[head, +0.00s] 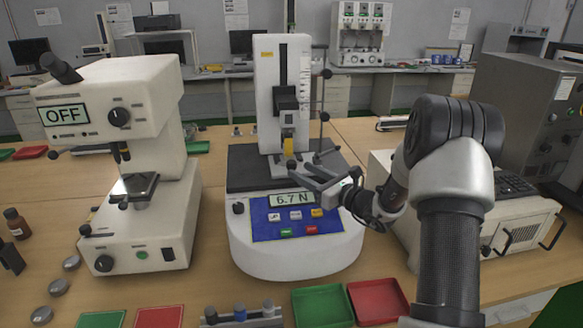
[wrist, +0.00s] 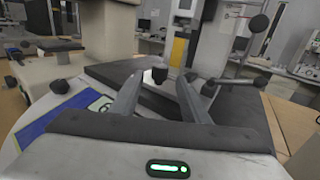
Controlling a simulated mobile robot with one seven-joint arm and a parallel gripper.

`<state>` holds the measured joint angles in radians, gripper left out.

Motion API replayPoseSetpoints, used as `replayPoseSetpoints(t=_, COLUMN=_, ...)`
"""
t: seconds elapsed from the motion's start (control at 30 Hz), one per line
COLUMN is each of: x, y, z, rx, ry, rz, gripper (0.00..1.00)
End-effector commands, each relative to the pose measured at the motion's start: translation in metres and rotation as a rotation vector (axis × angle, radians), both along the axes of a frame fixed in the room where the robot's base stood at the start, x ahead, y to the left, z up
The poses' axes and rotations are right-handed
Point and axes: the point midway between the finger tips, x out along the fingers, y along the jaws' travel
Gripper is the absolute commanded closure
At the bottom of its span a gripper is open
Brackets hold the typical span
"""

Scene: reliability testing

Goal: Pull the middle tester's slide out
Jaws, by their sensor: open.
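The middle tester (head: 284,95) is a white upright column on a round white base with a blue panel and a display reading 6.7 N. A dark grey plate (head: 247,172) lies on top of its base, with a yellow part (head: 288,146) hanging above. My gripper (head: 300,166) is over the front of this plate, above the display. In the wrist view my gripper (wrist: 160,82) is open, its two grey fingers apart. A small dark knob (wrist: 160,75) shows between the fingertips; I cannot tell whether it touches them. The slide itself is not clearly distinguishable.
A white tester (head: 115,100) reading OFF stands at left. A grey cabinet machine (head: 525,110) and a low white unit (head: 520,228) are at right. Green (head: 322,307) and red (head: 378,300) trays lie in front.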

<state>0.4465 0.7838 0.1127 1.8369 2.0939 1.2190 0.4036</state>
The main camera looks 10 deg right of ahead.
Motion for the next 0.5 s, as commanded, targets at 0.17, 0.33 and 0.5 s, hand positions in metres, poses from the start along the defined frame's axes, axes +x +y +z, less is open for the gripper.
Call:
replayPoseSetpoints(t=0.17, x=0.027, y=0.020, z=0.000, rx=0.000, ry=-0.001, rz=0.003, gripper=0.58)
replayPoseSetpoints(t=0.33, x=0.042, y=0.029, z=0.000, rx=0.000, ry=0.000, rz=0.002, gripper=0.58)
replayPoseSetpoints(t=0.5, x=0.048, y=0.032, z=0.000, rx=0.000, ry=0.000, rz=0.000, gripper=0.58)
